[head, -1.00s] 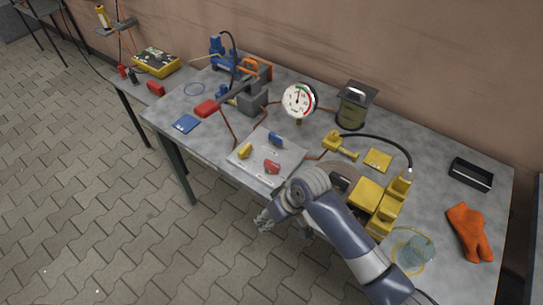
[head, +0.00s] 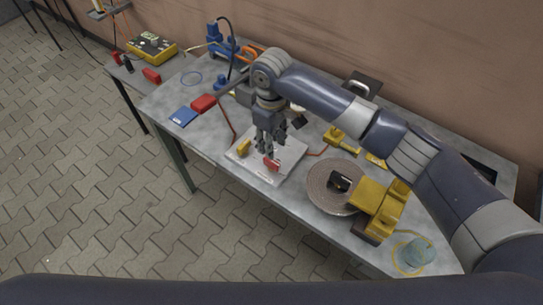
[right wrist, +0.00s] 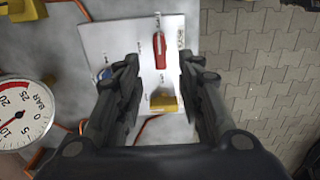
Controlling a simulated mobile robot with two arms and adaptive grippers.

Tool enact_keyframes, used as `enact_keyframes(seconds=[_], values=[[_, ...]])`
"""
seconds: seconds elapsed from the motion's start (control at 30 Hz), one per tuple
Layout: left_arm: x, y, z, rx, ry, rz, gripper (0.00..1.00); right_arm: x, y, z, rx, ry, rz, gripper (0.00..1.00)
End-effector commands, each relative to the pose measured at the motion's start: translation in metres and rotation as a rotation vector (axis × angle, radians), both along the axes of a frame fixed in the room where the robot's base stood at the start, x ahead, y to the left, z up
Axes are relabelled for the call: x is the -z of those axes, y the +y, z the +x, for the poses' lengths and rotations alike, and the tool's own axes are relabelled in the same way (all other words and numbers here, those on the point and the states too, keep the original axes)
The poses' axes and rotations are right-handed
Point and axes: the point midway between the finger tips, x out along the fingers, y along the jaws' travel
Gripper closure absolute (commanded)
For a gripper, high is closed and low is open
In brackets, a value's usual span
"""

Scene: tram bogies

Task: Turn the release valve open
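A pale valve panel (head: 291,153) lies on the workbench with small coloured handles. Its red handle (head: 271,164) and yellow handle (head: 243,147) show in the head view; the blue one is hidden there behind my gripper. In the right wrist view the red handle (right wrist: 159,48) and yellow handle (right wrist: 163,103) lie between the fingers' lines, and the blue handle (right wrist: 104,74) is partly covered by the left finger. The labels are too small to tell which is the release valve. My right gripper (right wrist: 158,68) is open and empty, pointing down above the panel. My left gripper is out of view.
A pressure gauge (right wrist: 20,112) stands beside the panel. A round disc (head: 325,193) and a yellow pump unit (head: 377,205) are to the right. A red lever grip (head: 203,103) and blue card (head: 184,116) lie left. The bench's front edge is close.

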Motion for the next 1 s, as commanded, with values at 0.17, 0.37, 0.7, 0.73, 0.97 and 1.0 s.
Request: enact_keyframes(seconds=[0.17, 0.37, 0.7, 0.73, 0.97, 1.0], values=[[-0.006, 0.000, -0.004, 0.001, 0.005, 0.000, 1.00, 0.035, -0.001, -0.001, 0.000, 0.003, -0.003, 0.65], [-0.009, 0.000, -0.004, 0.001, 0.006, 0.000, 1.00, 0.068, 0.000, -0.001, 0.000, 0.001, 0.000, 0.65], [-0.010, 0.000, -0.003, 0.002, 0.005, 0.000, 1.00, 0.085, 0.000, 0.000, -0.001, -0.002, 0.001, 0.65], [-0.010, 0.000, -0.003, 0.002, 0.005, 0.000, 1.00, 0.085, 0.000, 0.000, -0.001, -0.002, 0.001, 0.65], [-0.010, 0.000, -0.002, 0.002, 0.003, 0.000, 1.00, 0.085, 0.000, 0.000, -0.001, -0.002, 0.001, 0.90], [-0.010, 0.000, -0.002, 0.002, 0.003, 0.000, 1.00, 0.085, 0.000, 0.000, -0.001, -0.002, 0.001, 0.99]])
